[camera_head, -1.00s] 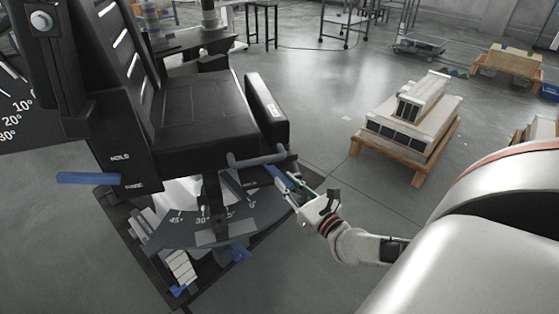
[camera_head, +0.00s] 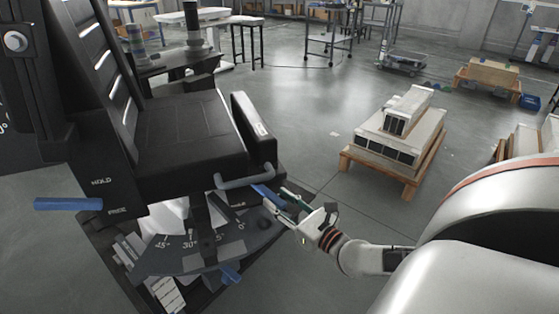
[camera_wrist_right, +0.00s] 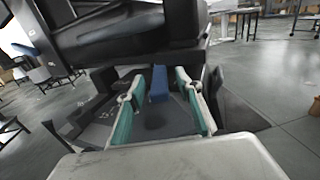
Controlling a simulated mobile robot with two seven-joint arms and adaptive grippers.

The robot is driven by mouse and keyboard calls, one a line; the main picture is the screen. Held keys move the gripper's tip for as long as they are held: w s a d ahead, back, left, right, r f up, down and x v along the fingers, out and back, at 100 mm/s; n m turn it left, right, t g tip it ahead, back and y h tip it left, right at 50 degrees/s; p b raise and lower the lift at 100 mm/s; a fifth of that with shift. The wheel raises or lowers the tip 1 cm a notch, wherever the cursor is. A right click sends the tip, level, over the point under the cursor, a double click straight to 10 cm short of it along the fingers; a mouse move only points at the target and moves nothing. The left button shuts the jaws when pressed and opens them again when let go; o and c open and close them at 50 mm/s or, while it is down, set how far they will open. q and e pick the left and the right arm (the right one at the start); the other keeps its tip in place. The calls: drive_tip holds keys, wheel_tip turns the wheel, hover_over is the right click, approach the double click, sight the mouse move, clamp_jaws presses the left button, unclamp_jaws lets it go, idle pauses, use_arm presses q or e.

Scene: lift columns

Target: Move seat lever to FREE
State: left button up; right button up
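The black seat (camera_head: 185,130) stands at left on a dark column. A blue lever (camera_head: 265,195) sticks out under its right side, below a grey bar handle (camera_head: 245,180). My right gripper (camera_head: 278,200) is open at this lever, its fingers pointing toward the seat. In the right wrist view the blue lever (camera_wrist_right: 158,84) lies between the two teal-padded fingers (camera_wrist_right: 158,105), with gaps on both sides. My left gripper is not in view.
An angle-marked plate (camera_head: 205,248) lies below the seat, with a blue part (camera_head: 230,274) at its front edge. A wooden pallet (camera_head: 385,170) with pale blocks stands at right. The floor between pallet and seat is clear.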

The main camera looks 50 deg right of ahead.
drive_tip(key=s, duration=1.2)
drive_tip(key=shift+a, duration=0.35)
idle(0.5)
